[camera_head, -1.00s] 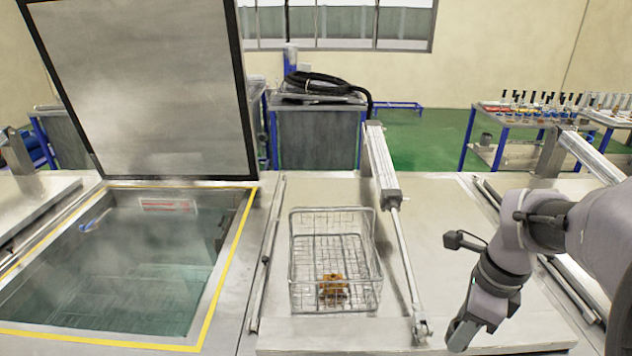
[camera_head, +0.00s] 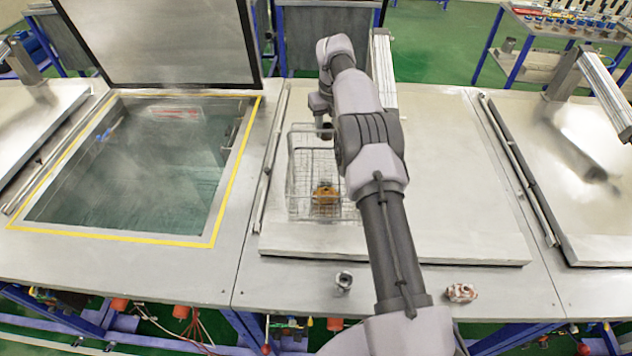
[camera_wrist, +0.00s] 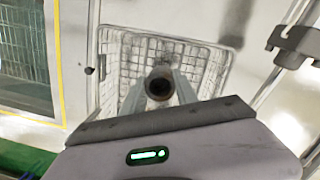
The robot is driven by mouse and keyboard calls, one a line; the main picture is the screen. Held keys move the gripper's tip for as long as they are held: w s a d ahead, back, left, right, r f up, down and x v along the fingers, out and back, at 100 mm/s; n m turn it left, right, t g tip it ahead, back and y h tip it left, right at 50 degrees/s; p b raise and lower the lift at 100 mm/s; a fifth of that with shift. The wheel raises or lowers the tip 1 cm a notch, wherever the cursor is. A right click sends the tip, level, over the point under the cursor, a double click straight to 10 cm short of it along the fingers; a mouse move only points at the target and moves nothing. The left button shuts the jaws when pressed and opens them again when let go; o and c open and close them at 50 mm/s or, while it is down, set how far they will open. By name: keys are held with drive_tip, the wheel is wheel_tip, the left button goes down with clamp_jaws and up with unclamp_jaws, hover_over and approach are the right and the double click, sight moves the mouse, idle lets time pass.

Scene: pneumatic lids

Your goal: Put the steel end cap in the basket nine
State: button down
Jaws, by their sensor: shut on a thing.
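The wire basket (camera_head: 300,160) stands on the middle lid and contains an orange-brown part (camera_head: 326,194). My gripper (camera_head: 324,132) is at the far side of the basket, partly hidden by my arm in the head view. In the wrist view my gripper (camera_wrist: 160,100) is shut on a round grey part with a dark bore, which looks like the steel end cap (camera_wrist: 158,84). The basket's wire mesh (camera_wrist: 205,66) lies behind and around it in that view. I cannot tell how high the cap is above the basket floor. No basket number is readable.
A small metal part (camera_head: 344,281) and a reddish-white part (camera_head: 461,293) lie on the front ledge. An open tank (camera_head: 140,175) of liquid is on the left, its lid (camera_head: 160,40) raised. A cylinder strut (camera_head: 383,70) stands behind my arm. The lid's right side is clear.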

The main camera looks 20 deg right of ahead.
sight(325, 159)
wheel_tip(325, 159, down, 10)
drive_tip(key=shift+r+b, duration=0.15)
drive_tip(key=shift+b, duration=0.4)
drive_tip(key=shift+f, duration=0.2)
drive_tip(key=c, duration=0.9)
unclamp_jaws()
drive_tip(key=shift+s, duration=0.1)
drive_tip(key=shift+c, duration=0.2)
drive_tip(key=r, duration=0.4)
drive_tip(key=s+r, duration=0.1)
drive_tip(key=r, duration=0.3)
drive_tip(key=r+p, duration=0.1)
drive_tip(key=r, duration=0.3)
drive_tip(key=shift+s+r, duration=0.15)
drive_tip(key=shift+s, duration=0.2)
